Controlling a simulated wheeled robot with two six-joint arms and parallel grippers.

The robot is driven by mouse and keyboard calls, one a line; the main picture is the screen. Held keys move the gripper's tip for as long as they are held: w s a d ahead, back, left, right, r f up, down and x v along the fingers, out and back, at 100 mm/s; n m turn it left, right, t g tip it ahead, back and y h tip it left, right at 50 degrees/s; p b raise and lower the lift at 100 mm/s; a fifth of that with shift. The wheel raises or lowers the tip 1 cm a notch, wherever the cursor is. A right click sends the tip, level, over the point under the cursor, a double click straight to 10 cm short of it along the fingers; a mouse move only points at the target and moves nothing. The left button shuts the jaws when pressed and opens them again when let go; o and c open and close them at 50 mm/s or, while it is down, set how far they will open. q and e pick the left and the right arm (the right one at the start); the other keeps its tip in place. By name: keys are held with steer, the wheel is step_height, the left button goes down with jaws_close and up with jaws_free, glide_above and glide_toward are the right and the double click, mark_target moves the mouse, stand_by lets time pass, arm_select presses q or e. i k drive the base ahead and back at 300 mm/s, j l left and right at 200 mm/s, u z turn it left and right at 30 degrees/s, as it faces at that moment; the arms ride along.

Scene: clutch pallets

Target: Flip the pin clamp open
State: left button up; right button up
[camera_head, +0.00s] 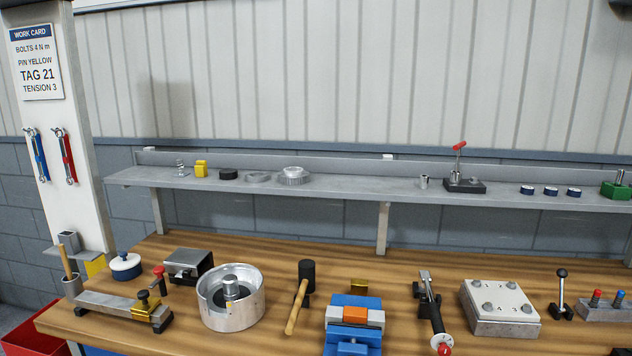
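I cannot tell for certain which fixture is the pin clamp. A clamp-like fixture with a red-topped lever (459,158) stands on a black base (466,186) on the back shelf; its lever is raised and leans right. On the bench, a metal lever clamp with a black, red-ended handle (437,318) lies with its handle toward the front. At the bench's left, a long metal fixture (110,303) carries a brass block with a black knob (144,302). Neither of my grippers is in view.
The wooden bench (400,268) also holds a round metal housing (232,310), a mallet (301,297), a blue vise (352,337), a bolted plate (498,308) and a black-knobbed lever (561,290). The shelf (340,186) holds small parts. A work card (36,62) reads "PIN YELLOW".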

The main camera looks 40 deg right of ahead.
mark_target(562, 273)
steer(key=z, duration=1)
steer(key=l+z, duration=0.2)
steer(key=z, duration=0.2)
steer(key=l+z, duration=0.15)
steer(key=z, duration=0.25)
steer(key=i+l+z, duration=0.1)
steer(key=z, duration=0.3)
steer(key=i+l+z, duration=0.1)
steer(key=z, duration=0.35)
steer(key=i+l, duration=0.3)
